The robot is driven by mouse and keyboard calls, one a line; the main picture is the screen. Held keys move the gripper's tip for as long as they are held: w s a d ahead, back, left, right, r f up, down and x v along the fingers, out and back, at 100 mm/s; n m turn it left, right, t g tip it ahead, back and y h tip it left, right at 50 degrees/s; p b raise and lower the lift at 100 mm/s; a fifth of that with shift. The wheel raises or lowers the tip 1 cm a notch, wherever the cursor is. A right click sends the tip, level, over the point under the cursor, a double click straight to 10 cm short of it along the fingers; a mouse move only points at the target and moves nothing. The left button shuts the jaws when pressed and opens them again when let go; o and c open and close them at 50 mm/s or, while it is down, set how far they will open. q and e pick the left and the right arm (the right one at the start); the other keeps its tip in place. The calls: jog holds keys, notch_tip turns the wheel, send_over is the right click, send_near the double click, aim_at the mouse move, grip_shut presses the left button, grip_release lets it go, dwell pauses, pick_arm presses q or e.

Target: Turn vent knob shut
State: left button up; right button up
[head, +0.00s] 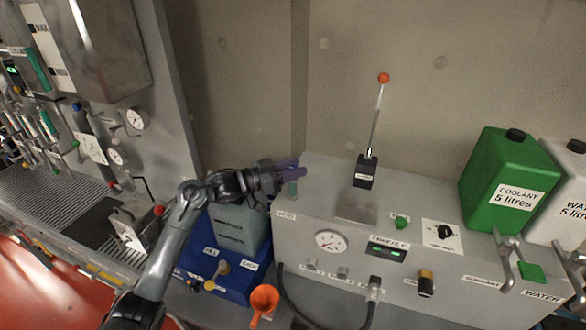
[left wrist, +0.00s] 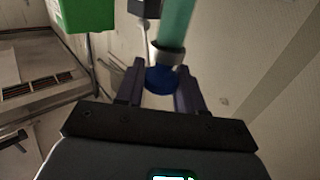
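A teal upright tube (head: 293,188) stands at the left back corner of the grey console, above a small label that seems to read VENT. In the left wrist view the teal tube (left wrist: 176,25) ends in a grey collar and a round blue knob (left wrist: 162,78), which looks like the vent knob. My left gripper (head: 290,169) is at the top of the tube. Its purple fingers (left wrist: 160,88) are apart, one on each side of the blue knob, with gaps visible. The knob is hidden behind the fingers in the head view. My right gripper is not in view.
The console (head: 300,270) carries a gauge (head: 330,241), a tall lever with an orange ball (head: 383,78), a black dial (head: 445,231) and taps. A green coolant can (head: 505,180) stands at the right.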

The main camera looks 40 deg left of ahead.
pick_arm(q)
jog(key=shift+c, duration=0.6)
jog(key=shift+r, duration=0.1)
